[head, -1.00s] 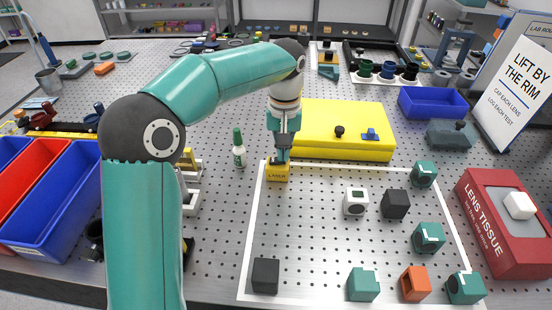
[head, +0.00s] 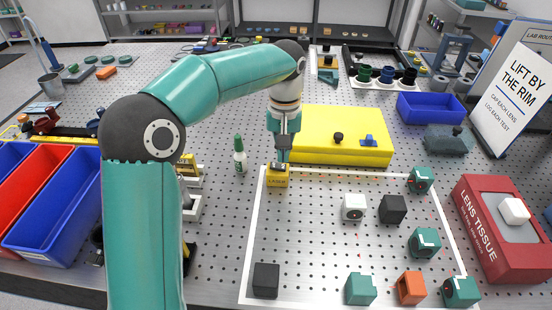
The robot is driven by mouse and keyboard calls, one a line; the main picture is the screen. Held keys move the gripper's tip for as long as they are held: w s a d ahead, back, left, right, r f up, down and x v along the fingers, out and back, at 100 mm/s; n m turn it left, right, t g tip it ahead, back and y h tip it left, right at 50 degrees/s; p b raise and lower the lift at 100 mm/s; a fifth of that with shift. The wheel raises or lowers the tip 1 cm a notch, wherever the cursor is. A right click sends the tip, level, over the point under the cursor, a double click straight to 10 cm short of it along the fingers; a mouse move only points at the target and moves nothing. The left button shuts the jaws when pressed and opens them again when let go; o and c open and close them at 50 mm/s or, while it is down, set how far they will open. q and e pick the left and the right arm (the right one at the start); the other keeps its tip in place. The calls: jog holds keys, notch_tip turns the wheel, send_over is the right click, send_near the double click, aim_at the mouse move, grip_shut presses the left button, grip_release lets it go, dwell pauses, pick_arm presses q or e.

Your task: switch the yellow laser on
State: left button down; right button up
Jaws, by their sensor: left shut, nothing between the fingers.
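The yellow laser (head: 278,181) is a small box with dark lettering on its front. It sits at the top left corner of the white-outlined area on the perforated table. My left gripper (head: 282,162) points straight down over it, shut and empty. Its fingertips are at the top of the laser, over a dark part there. I cannot tell whether they touch it. The fingers partly hide the laser's top, so the switch is not clear. My right gripper is not in view.
Inside the outline are a black cube (head: 393,209), a white block (head: 354,208) and several teal mounts (head: 424,242). A red tissue box (head: 500,235) lies right.

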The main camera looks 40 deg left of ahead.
aim_at(283, 167)
pick_arm(q)
jog(key=shift+r+p, duration=1.95)
jog(key=shift+r, duration=0.35)
jog(key=shift+f, duration=0.1)
